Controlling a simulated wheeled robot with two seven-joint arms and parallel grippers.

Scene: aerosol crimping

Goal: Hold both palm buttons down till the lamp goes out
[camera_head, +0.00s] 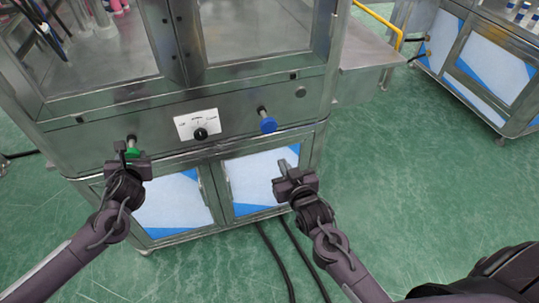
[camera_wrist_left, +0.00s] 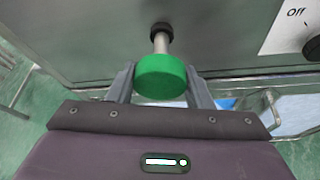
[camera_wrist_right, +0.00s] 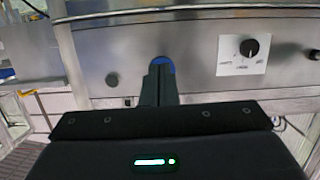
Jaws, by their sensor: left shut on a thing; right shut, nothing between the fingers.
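The green palm button (camera_head: 132,153) sits on a metal stem on the cabinet's front, at left in the head view. My left gripper (camera_head: 126,150) is shut on it; in the left wrist view the fingers flank the green head (camera_wrist_left: 160,80), with its stem showing behind. The blue palm button (camera_head: 268,125) stands out at the right of the same panel. My right gripper (camera_head: 284,166) is shut and empty, below and in front of the blue button. In the right wrist view its fingers partly hide the blue head (camera_wrist_right: 163,65). No lit lamp can be made out.
A white dial plate (camera_head: 197,124) with a black knob sits between the buttons. A small dark round fitting (camera_head: 300,91) is above the blue button. Cabinet doors (camera_head: 255,183) are below. Black cables (camera_head: 275,255) lie on the green floor. Another cabinet (camera_head: 485,65) stands at right.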

